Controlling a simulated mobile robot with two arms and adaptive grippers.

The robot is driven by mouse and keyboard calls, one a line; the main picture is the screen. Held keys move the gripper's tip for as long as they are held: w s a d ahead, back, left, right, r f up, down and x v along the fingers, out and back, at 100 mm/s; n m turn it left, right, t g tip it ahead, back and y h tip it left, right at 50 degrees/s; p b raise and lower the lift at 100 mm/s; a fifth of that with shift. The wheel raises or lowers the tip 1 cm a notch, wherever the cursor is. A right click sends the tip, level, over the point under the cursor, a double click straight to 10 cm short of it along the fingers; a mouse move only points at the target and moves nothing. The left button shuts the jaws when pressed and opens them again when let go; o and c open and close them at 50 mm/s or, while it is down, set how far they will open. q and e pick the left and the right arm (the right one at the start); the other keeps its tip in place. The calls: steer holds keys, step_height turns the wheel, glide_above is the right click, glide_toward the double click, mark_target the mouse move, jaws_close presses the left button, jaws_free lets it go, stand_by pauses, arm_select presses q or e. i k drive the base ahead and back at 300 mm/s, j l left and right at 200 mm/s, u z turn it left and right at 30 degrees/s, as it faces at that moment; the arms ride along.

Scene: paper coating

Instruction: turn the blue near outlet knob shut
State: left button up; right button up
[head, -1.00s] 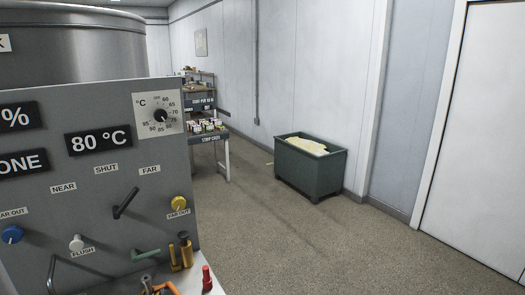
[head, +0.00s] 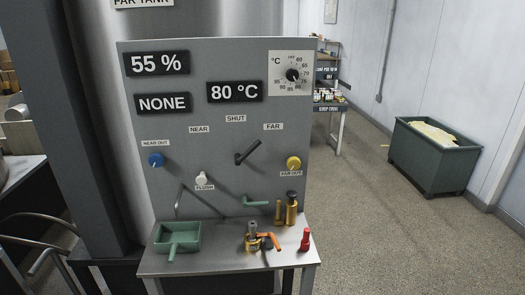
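The blue near outlet knob (head: 157,160) is on the left of the grey control panel (head: 215,135), under the label NEAR OUT (head: 156,142). A pale pointer mark shows on the knob, but its exact setting is too small to tell. A white FLUSH knob (head: 201,178) is to its lower right. A yellow FAR OUT knob (head: 293,163) is at the panel's right. A black lever (head: 247,152) sits under the SHUT label, slanting up to the right. Neither of my grippers is in the head view.
A metal shelf below the panel holds a green scoop-like tray (head: 178,237), brass fittings (head: 291,210), an orange-handled valve (head: 268,241) and a red piece (head: 305,239). A green bin (head: 434,155) stands at the right. The floor between is clear.

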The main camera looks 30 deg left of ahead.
mark_target(156, 160)
steer(key=k+u, duration=0.1)
steer(key=u, duration=1.35)
